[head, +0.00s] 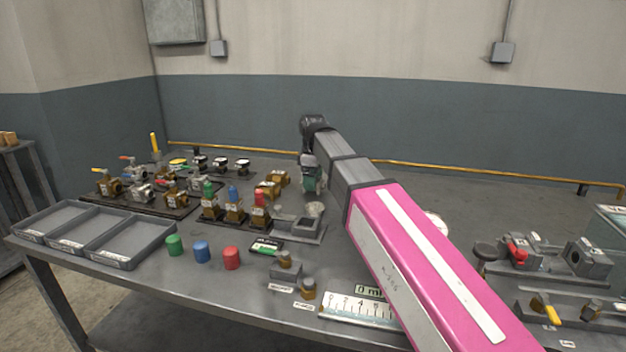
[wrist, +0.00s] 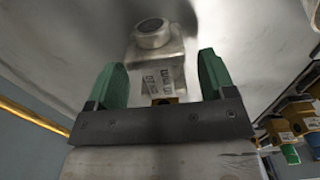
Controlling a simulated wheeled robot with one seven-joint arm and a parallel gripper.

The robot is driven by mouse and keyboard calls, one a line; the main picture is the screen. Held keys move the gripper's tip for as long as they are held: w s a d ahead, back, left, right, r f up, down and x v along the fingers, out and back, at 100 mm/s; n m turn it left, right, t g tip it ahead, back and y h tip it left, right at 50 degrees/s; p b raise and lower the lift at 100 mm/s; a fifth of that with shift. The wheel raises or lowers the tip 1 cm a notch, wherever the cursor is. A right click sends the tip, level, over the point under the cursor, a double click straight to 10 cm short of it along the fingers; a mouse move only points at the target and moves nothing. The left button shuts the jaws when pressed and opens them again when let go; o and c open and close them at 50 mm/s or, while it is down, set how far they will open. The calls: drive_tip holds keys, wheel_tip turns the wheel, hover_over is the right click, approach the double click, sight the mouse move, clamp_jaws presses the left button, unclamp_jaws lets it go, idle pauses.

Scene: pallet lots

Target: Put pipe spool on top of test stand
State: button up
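My gripper (head: 312,186) is over the table, to the right of the brass fittings and behind the grey stand. In the wrist view its two green fingers (wrist: 164,78) are wide apart. A grey block with a round top (wrist: 153,38) and a printed label shows between and beyond them, with a gap on each side. A bit of brass (wrist: 166,101) peeps out at the gripper's edge, mostly hidden. A grey stand (head: 299,228), which looks like the test stand, is on the table. I cannot tell for certain which piece is the pipe spool.
Brass fittings (head: 268,189) and valves with coloured handles (head: 234,213) stand left of the gripper. A grey divided tray (head: 98,236) is at the left edge. Coloured caps (head: 202,251) line the front. Clamps (head: 588,258) stand at right. The back right of the table is clear.

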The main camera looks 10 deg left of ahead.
drive_tip(key=shift+r, duration=0.1)
wheel_tip(320, 180, up, 12)
idle(0.6)
